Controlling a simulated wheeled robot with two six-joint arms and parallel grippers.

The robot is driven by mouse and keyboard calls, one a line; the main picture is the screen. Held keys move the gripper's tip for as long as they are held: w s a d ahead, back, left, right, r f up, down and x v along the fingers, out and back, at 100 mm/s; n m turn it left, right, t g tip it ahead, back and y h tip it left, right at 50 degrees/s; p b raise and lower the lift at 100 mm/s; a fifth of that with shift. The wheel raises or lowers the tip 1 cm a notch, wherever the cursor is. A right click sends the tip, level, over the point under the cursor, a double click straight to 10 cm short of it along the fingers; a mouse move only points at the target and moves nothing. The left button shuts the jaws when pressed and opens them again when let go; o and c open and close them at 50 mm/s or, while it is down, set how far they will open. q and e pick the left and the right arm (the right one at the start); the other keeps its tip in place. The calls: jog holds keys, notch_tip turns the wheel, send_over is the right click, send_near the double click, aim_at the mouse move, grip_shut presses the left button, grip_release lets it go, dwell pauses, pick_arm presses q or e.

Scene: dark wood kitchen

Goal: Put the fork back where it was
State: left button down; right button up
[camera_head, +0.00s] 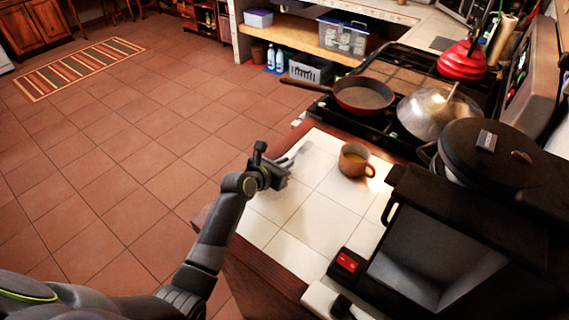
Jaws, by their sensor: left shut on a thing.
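My left gripper (276,176) is over the left edge of the white tiled counter (325,212). It is shut on the fork (300,151), which shows as a small pale grey shape just past the fingers. Most of the fork is hidden by the gripper or too small to make out. I cannot tell whether the fork touches the tiles. My right gripper is not in view.
An orange-brown mug (355,160) stands on the tiles right of my left gripper. A frying pan (363,94) and a shiny domed lid (440,112) are on the stove behind. A black appliance (440,250) fills the lower right. The tiles between are clear.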

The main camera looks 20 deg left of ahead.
pick_arm(q)
jog(key=shift+f, duration=0.7)
jog(key=c, duration=1.5)
grip_release()
jog(key=shift+s, duration=0.1)
jog(key=v, duration=1.7)
jog(key=shift+s+a, duration=0.1)
